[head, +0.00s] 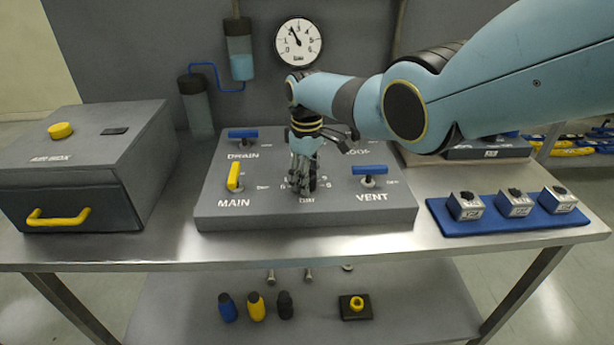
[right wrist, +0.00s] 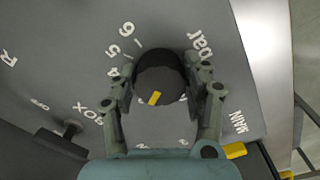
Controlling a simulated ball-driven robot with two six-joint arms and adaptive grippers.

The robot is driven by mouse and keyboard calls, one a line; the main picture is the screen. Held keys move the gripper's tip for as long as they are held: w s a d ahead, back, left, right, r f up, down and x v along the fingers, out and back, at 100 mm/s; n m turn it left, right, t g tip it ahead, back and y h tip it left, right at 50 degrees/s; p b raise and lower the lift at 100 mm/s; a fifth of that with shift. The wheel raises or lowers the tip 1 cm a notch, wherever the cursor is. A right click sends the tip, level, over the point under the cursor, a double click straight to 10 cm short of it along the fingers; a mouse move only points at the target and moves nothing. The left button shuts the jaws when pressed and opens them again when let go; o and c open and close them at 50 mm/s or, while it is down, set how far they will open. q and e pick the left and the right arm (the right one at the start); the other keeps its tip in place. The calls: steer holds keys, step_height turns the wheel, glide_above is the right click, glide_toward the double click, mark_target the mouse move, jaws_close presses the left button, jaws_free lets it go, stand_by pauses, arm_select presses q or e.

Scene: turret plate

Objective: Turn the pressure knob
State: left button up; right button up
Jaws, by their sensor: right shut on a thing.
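The pressure knob (right wrist: 160,73) is a dark round knob with a yellow pointer mark in the right wrist view. Its dial shows 4, 5, 6 and "bar"; the other numbers there are hard to read. My right gripper (right wrist: 163,94) has one finger on each side of the knob and is shut on it. In the head view the right gripper (head: 302,183) reaches down over the front middle of the grey panel (head: 230,215) and mostly hides the knob. The round gauge (head: 298,42) behind has its needle pointing up and left, near 2. My left gripper is not in view.
On the panel stand the yellow MAIN handle (head: 234,176), blue VENT handle (head: 370,169) and blue DRAIN handle (head: 243,134). A grey box (head: 85,160) is at left. A blue tray (head: 500,231) with 3 small blocks is at right. The front table strip is clear.

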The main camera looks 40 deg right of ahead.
steer(key=o, duration=1.2)
steer(key=shift+c, duration=0.2)
step_height(320, 180, up, 12)
